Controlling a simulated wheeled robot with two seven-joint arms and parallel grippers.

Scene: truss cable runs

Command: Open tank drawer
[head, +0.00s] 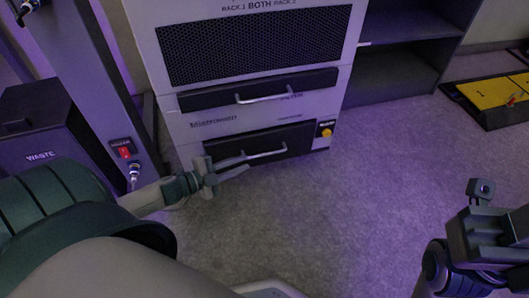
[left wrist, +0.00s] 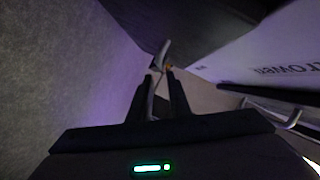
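A pale cabinet (head: 180,128) has two dark drawers, one above the other. The lower drawer (head: 298,141) looks closed, with a light bar handle (head: 268,155) across its front; its small label is too small to read. My left gripper (head: 240,166) is at the left end of this handle.
The upper drawer (head: 215,99) has a similar handle. A yellow button (head: 327,133) is at the cabinet's lower right. A dark waste bin (head: 40,150) and a post with a red switch (head: 124,151) stand left. Clear floor (head: 350,200) lies in front and right.

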